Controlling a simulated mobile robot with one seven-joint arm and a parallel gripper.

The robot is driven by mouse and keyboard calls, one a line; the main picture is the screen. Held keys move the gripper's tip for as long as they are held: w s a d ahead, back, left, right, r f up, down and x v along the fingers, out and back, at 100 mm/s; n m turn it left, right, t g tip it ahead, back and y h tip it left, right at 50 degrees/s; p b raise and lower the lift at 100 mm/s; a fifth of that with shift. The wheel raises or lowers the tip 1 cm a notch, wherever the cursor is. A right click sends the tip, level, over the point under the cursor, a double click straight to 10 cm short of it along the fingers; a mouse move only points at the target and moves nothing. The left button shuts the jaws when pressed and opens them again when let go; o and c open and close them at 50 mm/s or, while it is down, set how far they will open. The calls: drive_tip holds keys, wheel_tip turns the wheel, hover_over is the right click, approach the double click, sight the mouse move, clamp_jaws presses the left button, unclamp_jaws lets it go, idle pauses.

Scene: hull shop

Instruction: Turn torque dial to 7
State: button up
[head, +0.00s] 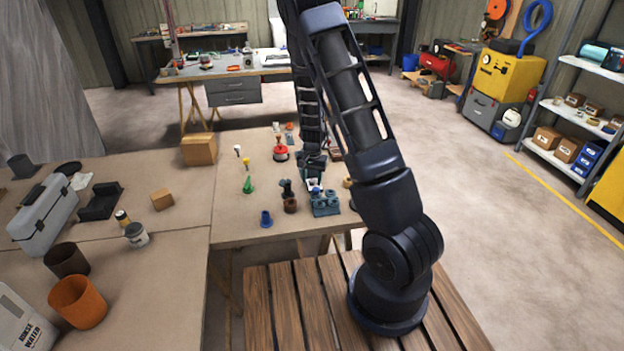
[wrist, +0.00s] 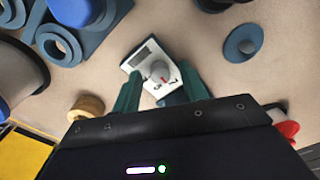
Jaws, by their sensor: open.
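The torque dial is a round grey knob (wrist: 157,72) on a small white box (wrist: 140,60) with a dark display window, seen in the wrist view. A red mark and dark numerals, one resembling a 7, show around the knob; the exact setting is too small to tell. My gripper (wrist: 160,76) is open, its two green fingers on either side of the knob, with no clear contact visible. In the head view my gripper (head: 313,168) is low over the workbench, and my arm hides much of that spot.
A blue-grey block with holes (head: 325,204) and a brown cup (head: 290,205) stand close in front of my gripper. A blue cup (head: 265,219), a green cone (head: 247,186) and a red item (head: 280,152) stand to the left. The bench's front left part is fairly clear.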

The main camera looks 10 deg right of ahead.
sight(312, 181)
clamp_jaws()
drive_tip(key=shift+m, duration=0.7)
unclamp_jaws()
wheel_tip(312, 181, up, 11)
idle(0.7)
drive_tip(key=shift+f, duration=0.1)
